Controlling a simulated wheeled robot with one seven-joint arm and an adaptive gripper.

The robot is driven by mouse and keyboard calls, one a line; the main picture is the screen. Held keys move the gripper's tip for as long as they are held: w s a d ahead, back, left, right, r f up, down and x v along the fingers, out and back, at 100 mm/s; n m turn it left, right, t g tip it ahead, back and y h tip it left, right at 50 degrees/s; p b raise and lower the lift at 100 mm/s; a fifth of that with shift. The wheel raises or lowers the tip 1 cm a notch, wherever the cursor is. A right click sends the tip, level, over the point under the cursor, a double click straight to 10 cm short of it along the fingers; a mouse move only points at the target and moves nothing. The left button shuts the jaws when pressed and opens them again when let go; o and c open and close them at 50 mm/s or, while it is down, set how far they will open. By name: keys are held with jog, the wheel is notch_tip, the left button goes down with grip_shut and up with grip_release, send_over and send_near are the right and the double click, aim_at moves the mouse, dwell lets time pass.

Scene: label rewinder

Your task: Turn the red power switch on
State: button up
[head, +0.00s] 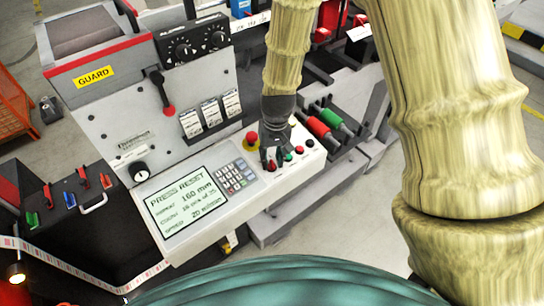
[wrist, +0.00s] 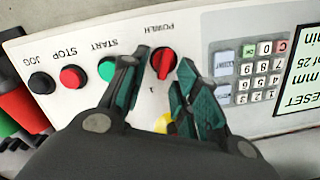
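The red power switch (wrist: 163,62) is a rotary knob on the white control panel, under a "POWER" label that reads upside down in the wrist view. A "1" mark is printed near it. My gripper (wrist: 162,66) is open, with one dark green fingertip on each side of the knob. Small gaps seem to show between the fingertips and the knob; I cannot tell whether they touch. In the head view my gripper (head: 271,160) points down at the panel, and the red switch (head: 271,166) shows just below the fingers.
Beside the switch are the green START button (wrist: 107,69), the red STOP button (wrist: 73,76) and the black JOG button (wrist: 41,83). On the other side are a keypad (wrist: 254,72) and a screen (head: 188,205) reading "PRESS RESET". A red emergency stop (head: 251,137) stands close to my gripper.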

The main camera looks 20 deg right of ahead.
aim_at(275, 164)
notch_tip(275, 164, up, 12)
jog(key=shift+d, duration=0.45)
dwell(0.4)
jog(key=shift+s+f, duration=0.1)
jog(key=shift+s, duration=0.05)
dwell(0.4)
